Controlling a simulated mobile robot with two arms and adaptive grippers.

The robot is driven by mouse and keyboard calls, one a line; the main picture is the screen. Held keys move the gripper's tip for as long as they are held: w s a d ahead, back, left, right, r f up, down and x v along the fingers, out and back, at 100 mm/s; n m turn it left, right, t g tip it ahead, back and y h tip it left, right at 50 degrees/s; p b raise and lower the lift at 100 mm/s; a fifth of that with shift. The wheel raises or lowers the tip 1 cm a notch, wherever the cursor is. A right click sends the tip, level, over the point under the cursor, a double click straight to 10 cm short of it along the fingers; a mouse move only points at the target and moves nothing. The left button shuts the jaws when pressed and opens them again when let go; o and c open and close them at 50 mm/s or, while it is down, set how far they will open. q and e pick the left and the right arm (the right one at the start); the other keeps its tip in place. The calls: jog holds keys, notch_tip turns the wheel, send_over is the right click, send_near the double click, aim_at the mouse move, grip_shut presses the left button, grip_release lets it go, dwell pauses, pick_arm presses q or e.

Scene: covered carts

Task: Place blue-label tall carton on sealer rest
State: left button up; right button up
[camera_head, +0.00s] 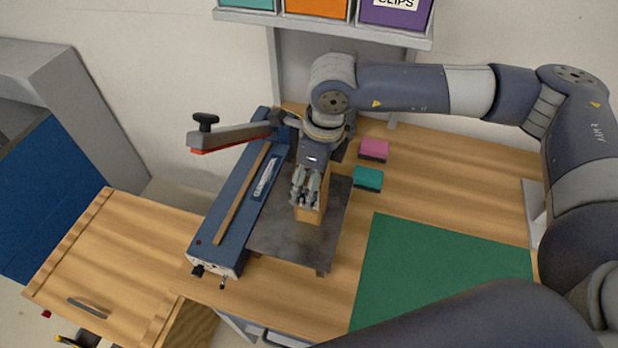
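The tall carton (309,216) is tan and stands upright at the grey sealer rest (285,238), the flat plate along the right side of the blue sealer (232,217). No blue label shows on the side I see. My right gripper (307,198) reaches down from above, and its fingers close around the carton's upper part, hiding some of it. The carton's base appears at the plate's surface, but I cannot tell whether it touches. My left gripper is not in view.
The sealer's arm (235,135) is raised toward the left. A pink box (374,148) and a teal box (368,178) lie right of the plate. A green mat (440,270) is clear. A shelf with bins (317,7) hangs behind; a wooden-topped cart (115,265) stands left.

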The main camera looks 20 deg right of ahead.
dwell(0.3)
jog(key=shift+r+p, duration=0.25)
jog(key=shift+p, duration=0.05)
notch_tip(320, 180, up, 12)
jog(key=s+d+b, duration=0.1)
jog(key=b, duration=0.2)
jog(key=shift+d, duration=0.2)
jog(key=shift+f, duration=0.1)
